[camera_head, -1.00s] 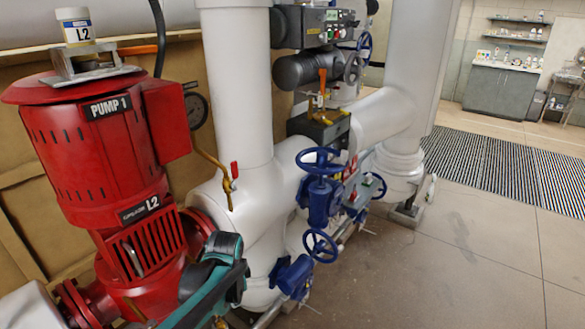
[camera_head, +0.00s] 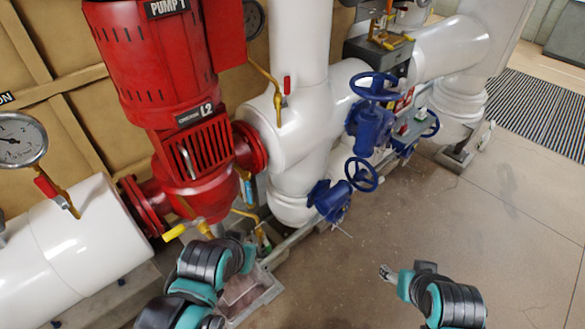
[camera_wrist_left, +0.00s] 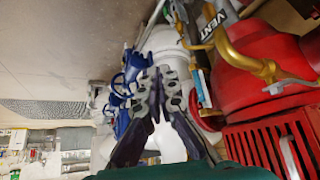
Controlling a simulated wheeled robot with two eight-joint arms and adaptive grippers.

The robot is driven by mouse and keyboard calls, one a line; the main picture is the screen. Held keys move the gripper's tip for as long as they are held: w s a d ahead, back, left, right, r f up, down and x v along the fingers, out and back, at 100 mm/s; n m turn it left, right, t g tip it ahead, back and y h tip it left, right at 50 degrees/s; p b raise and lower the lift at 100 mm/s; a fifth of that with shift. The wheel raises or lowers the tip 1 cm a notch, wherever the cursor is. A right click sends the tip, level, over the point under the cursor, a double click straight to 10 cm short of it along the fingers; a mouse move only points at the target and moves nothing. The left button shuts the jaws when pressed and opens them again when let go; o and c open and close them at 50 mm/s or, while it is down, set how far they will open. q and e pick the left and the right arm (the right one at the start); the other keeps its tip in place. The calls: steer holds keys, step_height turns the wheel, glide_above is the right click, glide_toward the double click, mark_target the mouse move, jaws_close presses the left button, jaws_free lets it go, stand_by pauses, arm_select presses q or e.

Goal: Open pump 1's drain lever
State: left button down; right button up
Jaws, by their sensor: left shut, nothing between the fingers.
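Pump 1 (camera_head: 160,70) is the red pump standing upright at upper left in the head view. A lever with a yellow grip (camera_head: 174,232) sticks out low on its front; I cannot read a drain label on it. My left arm reaches in just below and right of this lever, and its fingers are hard to make out there. In the left wrist view my left gripper (camera_wrist_left: 159,75) is shut and empty. A brass fitting (camera_wrist_left: 240,55) and the red pump body (camera_wrist_left: 262,85) lie to its right, apart from it. My right gripper (camera_head: 386,272) is over the floor; its fingers are unclear.
White pipes (camera_head: 290,150) run beside the pump. Blue handwheels (camera_head: 373,86) stand right of it. A gauge (camera_head: 20,140) and a red-handled lever (camera_head: 46,187) are at left. A VENT tag (camera_wrist_left: 209,22) shows in the wrist view. Floor (camera_head: 480,230) at right is clear.

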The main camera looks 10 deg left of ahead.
arm_select(q)
steer(key=w+r+m+g+p, duration=0.1)
steer(key=w+r, duration=0.2)
steer(key=w, duration=0.3)
steer(key=m+g+p, duration=0.2)
steer(key=m+g, duration=0.1)
steer(key=g, duration=0.1)
glide_above(267, 244)
steer(key=d, duration=0.5)
step_height(267, 244, down, 6)
steer(key=w+f+m+g+y+p, duration=0.1)
steer(key=w+f+m+g, duration=0.15)
steer(key=f, duration=0.95)
steer(key=w+f+m+g+p, duration=0.1)
steer(key=w+f, duration=0.3)
steer(key=f, duration=0.8)
steer(key=s+a+f+b, duration=0.2)
steer(key=s+f+b, duration=0.2)
steer(key=f, duration=0.6)
steer(key=shift+s+a+f+b, duration=0.15)
steer(key=shift+a+b, duration=0.25)
steer(key=shift+b, duration=0.1)
